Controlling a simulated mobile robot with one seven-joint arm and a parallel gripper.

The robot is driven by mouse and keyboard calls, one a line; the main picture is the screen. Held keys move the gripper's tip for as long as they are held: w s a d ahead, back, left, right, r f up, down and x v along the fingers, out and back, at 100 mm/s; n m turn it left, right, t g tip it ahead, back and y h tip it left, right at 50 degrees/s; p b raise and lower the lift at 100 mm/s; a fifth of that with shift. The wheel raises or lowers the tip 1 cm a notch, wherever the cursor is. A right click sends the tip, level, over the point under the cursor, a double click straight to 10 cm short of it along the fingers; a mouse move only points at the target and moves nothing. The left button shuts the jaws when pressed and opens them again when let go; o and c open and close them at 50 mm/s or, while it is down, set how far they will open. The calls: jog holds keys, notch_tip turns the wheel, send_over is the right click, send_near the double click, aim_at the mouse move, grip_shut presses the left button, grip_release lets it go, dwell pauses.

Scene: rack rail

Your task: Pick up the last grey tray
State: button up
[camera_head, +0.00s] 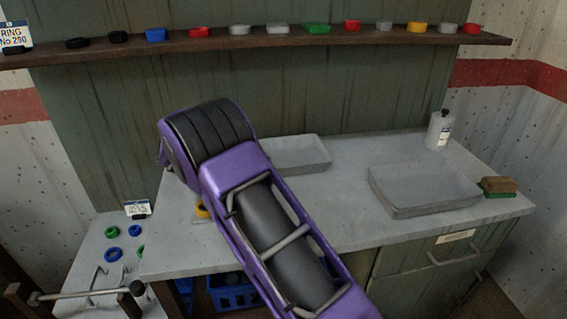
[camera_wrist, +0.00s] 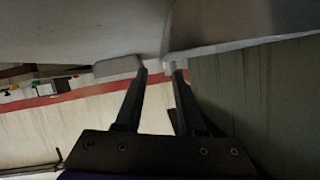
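Two large grey trays are on the grey counter in the head view. One grey tray (camera_head: 297,155) lies at the back, partly hidden behind my purple arm. The other grey tray (camera_head: 425,205) lies at the right, fully in view and apparently empty. Several small grey pieces also stand on the shelf, the rightmost grey piece (camera_head: 448,28) beside a red one. My gripper is hidden behind my arm in the head view. In the wrist view my gripper (camera_wrist: 160,70) has its two fingers apart, with a pale edge near the tips. Whether they touch anything is unclear.
A brown shelf (camera_head: 270,42) with several small coloured pieces runs above the counter (camera_head: 345,195). A bottle (camera_head: 439,130) stands at the back right, and a sponge (camera_head: 498,186) lies at the right edge. A yellow ring (camera_head: 202,211) shows beside my arm.

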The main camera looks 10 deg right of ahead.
aim_at(288, 168)
jog(key=b+x, duration=0.1)
jog(key=x, duration=0.7)
jog(key=shift+w+f, duration=0.15)
jog(key=shift+w, duration=0.05)
grip_shut()
dwell(1.2)
